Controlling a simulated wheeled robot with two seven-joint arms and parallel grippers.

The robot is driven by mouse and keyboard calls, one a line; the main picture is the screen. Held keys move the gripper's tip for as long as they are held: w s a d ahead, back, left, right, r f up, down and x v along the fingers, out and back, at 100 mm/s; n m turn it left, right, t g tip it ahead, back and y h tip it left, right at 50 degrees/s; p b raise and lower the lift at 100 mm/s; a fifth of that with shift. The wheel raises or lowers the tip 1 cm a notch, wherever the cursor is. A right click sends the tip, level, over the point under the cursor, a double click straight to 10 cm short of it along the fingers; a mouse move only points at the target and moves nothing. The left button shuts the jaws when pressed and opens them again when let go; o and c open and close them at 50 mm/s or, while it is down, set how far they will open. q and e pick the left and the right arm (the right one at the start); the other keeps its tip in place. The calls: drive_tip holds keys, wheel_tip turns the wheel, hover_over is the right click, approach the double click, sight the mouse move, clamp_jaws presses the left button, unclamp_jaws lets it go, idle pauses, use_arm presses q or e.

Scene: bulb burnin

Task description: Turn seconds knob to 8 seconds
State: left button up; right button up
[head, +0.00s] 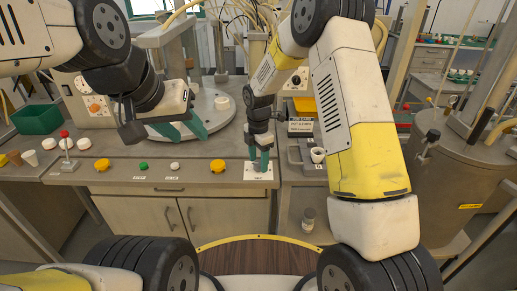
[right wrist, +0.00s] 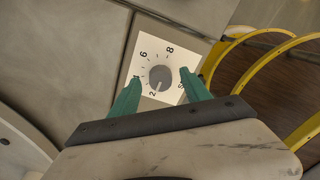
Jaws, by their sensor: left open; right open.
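The seconds knob (right wrist: 160,77) is a round grey knob on a white dial plate (right wrist: 141,54) marked with numbers including 2, 6 and 8. A light mark on the knob seems to point near the 2. My right gripper (right wrist: 160,80) is open, with a green finger on either side of the knob; I cannot tell whether they touch it. In the head view my right gripper (head: 259,160) points down over the dial plate (head: 258,176) at the bench's front edge, and hides the knob. My left gripper (head: 193,124) is open and empty, above the bench near the round plate.
On the bench front are yellow knobs (head: 218,166) (head: 102,164), a green button (head: 143,166) and a white button (head: 174,166). A red-topped lever (head: 65,145) stands left. A round metal plate (head: 212,112) lies behind.

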drive_tip(key=shift+f, duration=0.1)
clamp_jaws()
